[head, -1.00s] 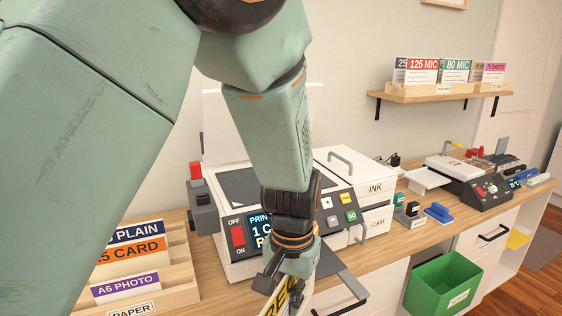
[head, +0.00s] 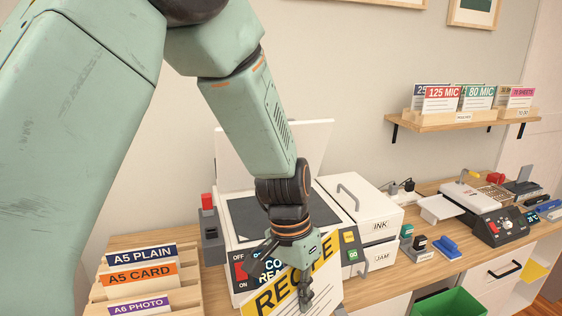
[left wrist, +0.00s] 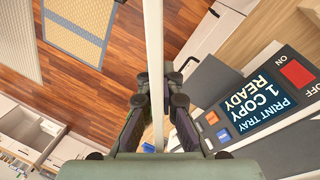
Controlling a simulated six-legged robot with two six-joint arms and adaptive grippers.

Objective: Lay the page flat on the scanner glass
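The page (head: 268,298) is a white sheet with a yellow band reading RECIPE. My left gripper (head: 290,274) is shut on it, and the page hangs tilted in front of the copier's control panel. In the left wrist view the page (left wrist: 154,50) shows nearly edge-on between the fingers of the left gripper (left wrist: 158,102). The white copier (head: 222,255) has its lid (head: 315,140) raised. Its dark scanner glass (head: 247,217) is bare where visible, behind the gripper; my arm hides part of it. My right gripper is in neither view.
Paper racks (head: 135,290) stand left of the copier. The INK and JAM unit (head: 375,225), stamps (head: 420,243) and a laminator-like machine (head: 490,222) are to the right. A green bin (head: 450,303) sits below the counter. A wall shelf (head: 460,121) holds boxes.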

